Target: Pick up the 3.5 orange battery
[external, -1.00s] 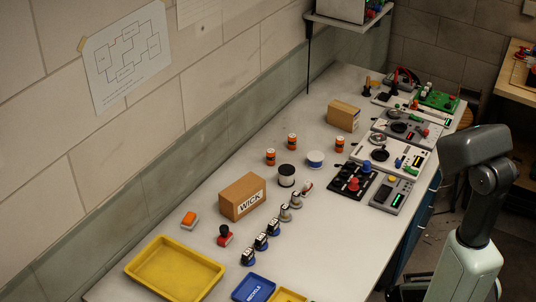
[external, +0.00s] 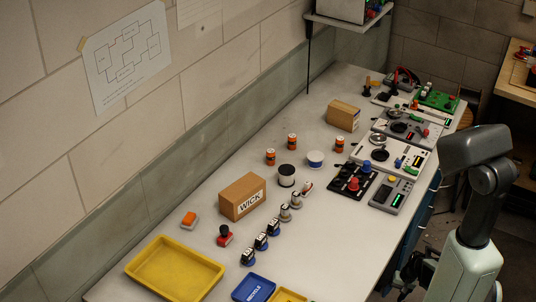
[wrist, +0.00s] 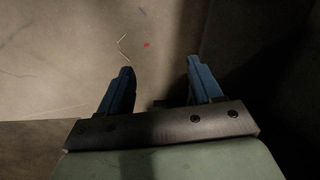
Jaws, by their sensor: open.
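Three orange-and-black batteries stand upright on the bench: one at the left (external: 270,157), one at the back (external: 292,141) and one at the right (external: 339,145). Their labels are too small to read, so I cannot tell which is the 3.5 one. My gripper (wrist: 160,88) is open and empty in the wrist view, with blue fingers apart over the floor. In the external view my gripper (external: 408,277) is dark and low beside the bench's right edge, far from the batteries.

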